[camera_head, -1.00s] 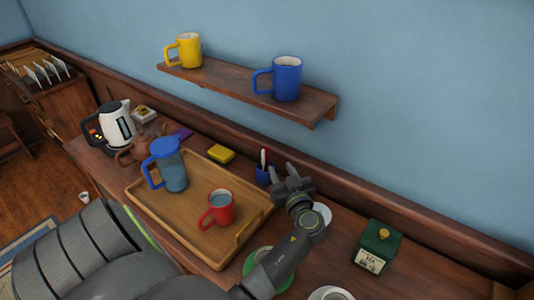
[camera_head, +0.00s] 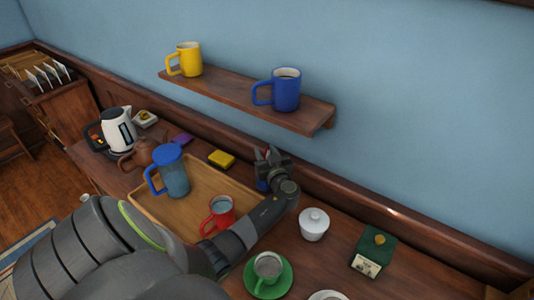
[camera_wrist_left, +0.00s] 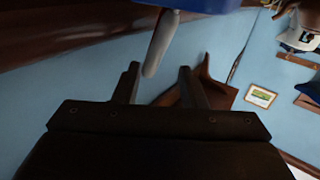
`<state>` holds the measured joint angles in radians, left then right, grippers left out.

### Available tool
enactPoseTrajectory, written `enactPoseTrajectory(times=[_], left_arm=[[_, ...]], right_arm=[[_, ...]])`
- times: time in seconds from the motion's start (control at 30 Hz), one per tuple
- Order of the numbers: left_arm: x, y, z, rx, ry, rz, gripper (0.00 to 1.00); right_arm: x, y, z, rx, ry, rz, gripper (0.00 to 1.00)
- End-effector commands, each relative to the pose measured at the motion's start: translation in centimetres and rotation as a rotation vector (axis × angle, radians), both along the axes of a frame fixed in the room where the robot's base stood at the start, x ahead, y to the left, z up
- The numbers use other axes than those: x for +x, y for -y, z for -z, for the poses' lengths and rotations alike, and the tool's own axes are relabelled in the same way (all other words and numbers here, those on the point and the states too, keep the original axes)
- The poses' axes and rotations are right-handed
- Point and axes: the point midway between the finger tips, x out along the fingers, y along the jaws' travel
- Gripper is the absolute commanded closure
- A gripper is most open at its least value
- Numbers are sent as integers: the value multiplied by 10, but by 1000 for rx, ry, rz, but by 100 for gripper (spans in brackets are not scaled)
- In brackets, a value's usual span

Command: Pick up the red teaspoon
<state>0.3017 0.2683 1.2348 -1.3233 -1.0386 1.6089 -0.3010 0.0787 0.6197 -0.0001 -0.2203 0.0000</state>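The red teaspoon was seen with a white utensil in a small blue holder (camera_head: 262,185) near the wall; now my gripper hides most of the holder, and I cannot clearly make out the teaspoon. My left gripper (camera_head: 268,156) is over the holder, in front of the wall ledge. In the left wrist view, its two fingers (camera_wrist_left: 159,72) are apart. A pale, rounded utensil end (camera_wrist_left: 152,60) sticks out of a blue shape (camera_wrist_left: 163,30) at the top, near the gap between the fingers. My right gripper is not in view.
A tray (camera_head: 150,212) holds a blue-lidded jug (camera_head: 175,180) and a red mug (camera_head: 222,212). A shelf (camera_head: 230,85) with yellow and blue mugs hangs above.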

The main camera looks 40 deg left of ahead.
Motion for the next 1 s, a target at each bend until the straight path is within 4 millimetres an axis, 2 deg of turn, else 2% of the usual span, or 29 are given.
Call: enactPoseTrajectory(times=[0.1, 0.33, 0.6, 1.0], left_arm=[[3, -6, 0, 0, -1, 0, 62], [3, -6, 1, 0, -1, 0, 63], [3, -6, 1, 0, -1, 0, 99], [3, -6, 0, -1, 0, 0, 100]], right_arm=[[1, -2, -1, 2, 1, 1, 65], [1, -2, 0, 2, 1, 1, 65], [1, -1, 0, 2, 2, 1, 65], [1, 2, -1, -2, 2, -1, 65]])
